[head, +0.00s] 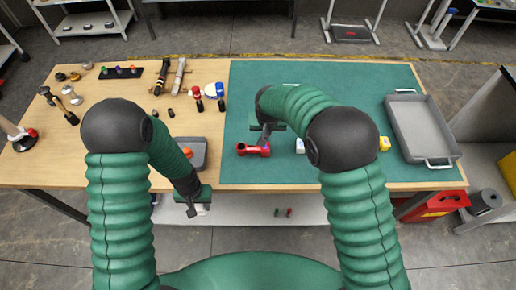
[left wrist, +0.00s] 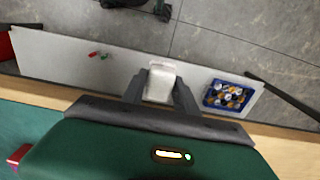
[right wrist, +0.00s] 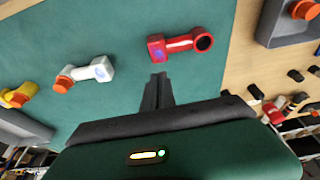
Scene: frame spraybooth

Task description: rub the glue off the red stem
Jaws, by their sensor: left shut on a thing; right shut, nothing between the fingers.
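The red stem (head: 250,149) lies on the green mat (head: 330,80), near its left edge. It also shows in the right wrist view (right wrist: 180,45), with a round open end and a block-like end bearing a small bluish patch. My right gripper (right wrist: 158,78) is shut and empty, its tips just beside the stem's block end; contact cannot be told. In the head view this gripper (head: 264,140) partly covers the stem's surroundings. My left gripper (head: 192,212) is shut on a white object (left wrist: 160,82), held out past the table's front edge.
A white stem (right wrist: 90,73) and a yellow stem (right wrist: 18,96) lie on the mat to the right of the red one in the head view. A grey dish (head: 200,158) stands left of the mat. A metal tray (head: 420,125) is at right. A blue crate (left wrist: 228,95) sits on the lower shelf.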

